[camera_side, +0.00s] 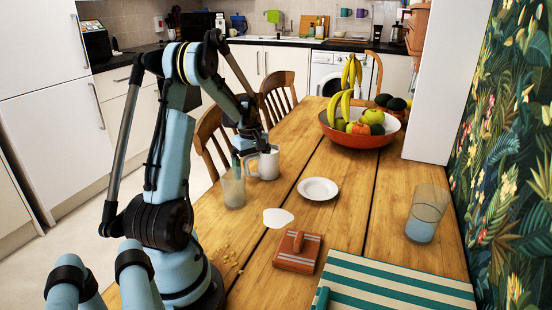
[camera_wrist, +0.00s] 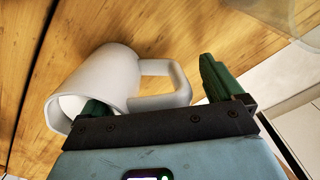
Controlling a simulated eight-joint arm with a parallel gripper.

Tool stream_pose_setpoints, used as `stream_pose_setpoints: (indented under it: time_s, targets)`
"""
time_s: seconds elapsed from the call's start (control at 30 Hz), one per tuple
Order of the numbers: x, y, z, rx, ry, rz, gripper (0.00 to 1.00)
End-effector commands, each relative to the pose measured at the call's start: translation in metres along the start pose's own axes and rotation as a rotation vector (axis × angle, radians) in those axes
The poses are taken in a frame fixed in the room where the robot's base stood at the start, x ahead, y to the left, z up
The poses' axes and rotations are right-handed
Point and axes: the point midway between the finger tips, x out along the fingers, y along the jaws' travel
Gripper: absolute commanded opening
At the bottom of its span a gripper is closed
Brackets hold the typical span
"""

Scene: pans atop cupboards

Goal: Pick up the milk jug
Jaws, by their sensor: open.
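The milk jug (camera_side: 267,165) is plain white and stands upright on the wooden table, its handle towards the left in the side view. In the wrist view the jug (camera_wrist: 105,78) shows its open mouth at lower left and its handle to the right. My gripper (camera_side: 252,154) is right over the jug, pointing down. In the wrist view its green fingers are wide apart: one at the jug's mouth, apparently inside the rim, the other beyond the handle. The handle lies between them. Whether either finger touches the jug I cannot tell.
A clear glass (camera_side: 233,190) stands close to the jug's left. A white saucer (camera_side: 319,189) is to its right.

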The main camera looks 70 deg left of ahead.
Motion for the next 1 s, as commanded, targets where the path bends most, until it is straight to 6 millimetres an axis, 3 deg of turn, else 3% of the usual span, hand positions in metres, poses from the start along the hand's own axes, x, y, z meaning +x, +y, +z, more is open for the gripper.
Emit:
stream_pose_setpoints:
  time_s: [0.2, 0.77, 1.0]
  targets:
    - [0.0004, -0.0001, 0.0001, 0.000, 0.000, 0.000, 0.93]
    - [0.0001, -0.0003, 0.0000, 0.000, 0.000, -0.001, 0.08]
    - [-0.0007, -0.0001, 0.0000, 0.000, 0.000, 0.000, 0.08]
